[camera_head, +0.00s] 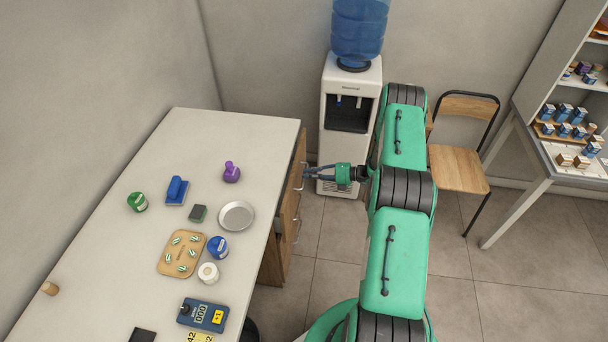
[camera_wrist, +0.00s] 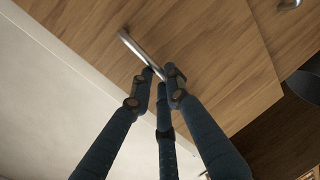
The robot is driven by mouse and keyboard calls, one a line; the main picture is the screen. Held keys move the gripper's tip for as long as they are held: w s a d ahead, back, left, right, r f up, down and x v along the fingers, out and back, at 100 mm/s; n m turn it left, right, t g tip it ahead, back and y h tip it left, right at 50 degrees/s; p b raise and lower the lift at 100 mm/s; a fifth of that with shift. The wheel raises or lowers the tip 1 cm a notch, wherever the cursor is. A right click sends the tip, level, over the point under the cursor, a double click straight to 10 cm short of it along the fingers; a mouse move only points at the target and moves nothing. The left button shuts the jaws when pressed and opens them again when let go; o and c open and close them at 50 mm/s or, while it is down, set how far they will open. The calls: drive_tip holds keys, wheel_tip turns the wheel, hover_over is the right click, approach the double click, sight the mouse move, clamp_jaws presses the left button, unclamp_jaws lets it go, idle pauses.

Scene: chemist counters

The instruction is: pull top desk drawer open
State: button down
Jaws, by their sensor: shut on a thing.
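The desk (camera_head: 150,165) has a white top and wooden drawer fronts on its right side. The top drawer (camera_head: 298,160) shows at the desk's far right end, and its wooden front (camera_wrist: 195,40) fills much of the wrist view. A metal bar handle (camera_wrist: 133,46) is fixed on that front. My gripper (camera_wrist: 160,72) has its dark blue fingers shut on one end of the handle. In the head view my gripper (camera_head: 308,173) reaches the drawer front from the right. Whether the drawer stands out from the desk is hard to tell.
A lower drawer handle (camera_head: 297,232) sits below. A water dispenser (camera_head: 349,120) stands behind my gripper, and a wooden chair (camera_head: 458,168) is farther right. Small items, such as a metal dish (camera_head: 236,216), lie on the desk top. The floor (camera_head: 330,245) right of the drawers looks clear.

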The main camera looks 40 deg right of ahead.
drive_tip(key=f+b+v, duration=0.1)
drive_tip(key=f+v, duration=0.2)
drive_tip(key=v, duration=1.2)
drive_tip(key=s+d+f+b+v, duration=0.1)
drive_tip(key=f+b+v, duration=0.1)
drive_tip(key=v, duration=1.3)
drive_tip(key=shift+s+d+f, duration=0.25)
drive_tip(key=shift+f, duration=0.45)
drive_tip(key=c, duration=1.7)
unclamp_jaws()
drive_tip(key=shift+o, duration=0.2)
drive_tip(key=v, duration=1.2)
